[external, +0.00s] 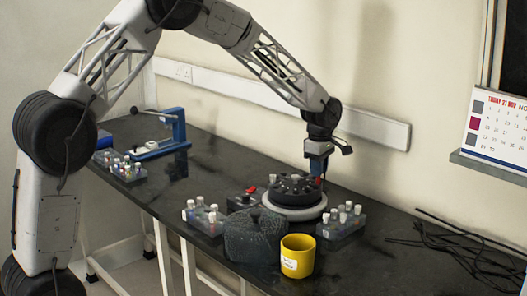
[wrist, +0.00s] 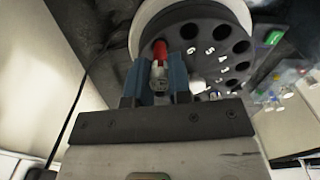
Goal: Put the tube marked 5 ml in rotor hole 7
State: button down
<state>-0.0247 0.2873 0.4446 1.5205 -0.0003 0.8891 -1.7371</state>
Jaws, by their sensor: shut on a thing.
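My gripper (wrist: 154,80) has two blue fingers shut on a tube (wrist: 159,72) with a whitish near end and a red part toward the rotor. Marks on its near end are too small to read. The black rotor (wrist: 205,62), with white numbers and round holes, lies just beyond the fingertips. The tube is over the rotor's edge; I cannot tell whether its tip is in a hole. In the external view my gripper (external: 318,168) is at the right rim of the rotor (external: 290,186), with a bit of red (external: 319,180) below it.
Tube racks stand left (external: 203,218) and right (external: 341,222) of the rotor. A yellow mug (external: 298,256) and a dark lidded object (external: 255,236) are in front. A blue press-like device (external: 165,135) stands farther left. Black cables (external: 465,250) lie on the bench at right.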

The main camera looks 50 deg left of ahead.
jog(key=shift+f, duration=1.4)
dwell(0.4)
jog(key=c, duration=0.6)
grip_release()
jog(key=shift+c, duration=0.2)
jog(key=shift+r, duration=0.15)
jog(key=shift+r, duration=2.85)
